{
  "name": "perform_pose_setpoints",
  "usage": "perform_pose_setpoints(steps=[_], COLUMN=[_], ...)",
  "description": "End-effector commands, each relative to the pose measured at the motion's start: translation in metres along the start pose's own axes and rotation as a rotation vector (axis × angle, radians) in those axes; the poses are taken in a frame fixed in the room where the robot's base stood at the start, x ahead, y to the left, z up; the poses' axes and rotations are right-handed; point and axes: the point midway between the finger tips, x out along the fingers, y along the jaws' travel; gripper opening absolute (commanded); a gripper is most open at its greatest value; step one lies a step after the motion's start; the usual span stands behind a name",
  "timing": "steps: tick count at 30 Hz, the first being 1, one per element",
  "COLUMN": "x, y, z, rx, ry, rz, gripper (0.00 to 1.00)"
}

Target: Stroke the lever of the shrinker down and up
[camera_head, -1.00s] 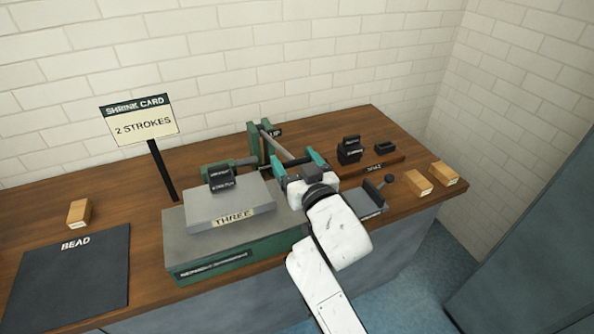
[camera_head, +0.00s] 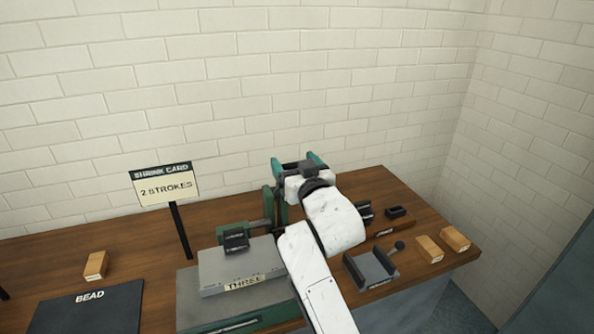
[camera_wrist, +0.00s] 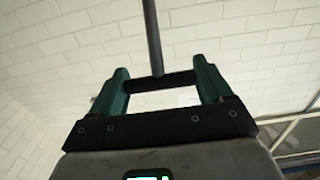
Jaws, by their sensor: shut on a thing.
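The shrinker is a green machine (camera_head: 281,207) on the wooden bench, with a grey block marked THREE in front of it. My gripper (camera_head: 298,164) is raised above the machine, in front of the back wall. In the wrist view my gripper (camera_wrist: 162,82) has its two teal fingers shut on the dark crossbar handle of the lever (camera_wrist: 151,35). The lever's thin rod runs away from the crossbar, up and out of that view. In the head view my arm and gripper hide most of the lever.
A card sign (camera_head: 166,186) reads SHRINK CARD, 2 STROKES. A dark BEAD mat (camera_head: 90,312) lies at left. A dark grey holder (camera_head: 370,270) and wooden blocks (camera_head: 429,249) sit at right. The back wall (camera_head: 330,90) stands behind the bench.

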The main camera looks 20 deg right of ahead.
Motion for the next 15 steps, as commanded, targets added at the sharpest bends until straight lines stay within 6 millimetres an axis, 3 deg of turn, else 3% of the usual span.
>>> perform_pose_setpoints(steps=[10,11,15], x=[0.0018,0.0017,0.0014], y=[-0.0006,-0.0006,-0.0005], z=[-0.0058,-0.0059,-0.0043], rx=[0.001,0.001,0.001], ry=[0.010,0.010,0.007], rz=[-0.002,-0.002,-0.001], gripper=[0.24,0.82,0.95])
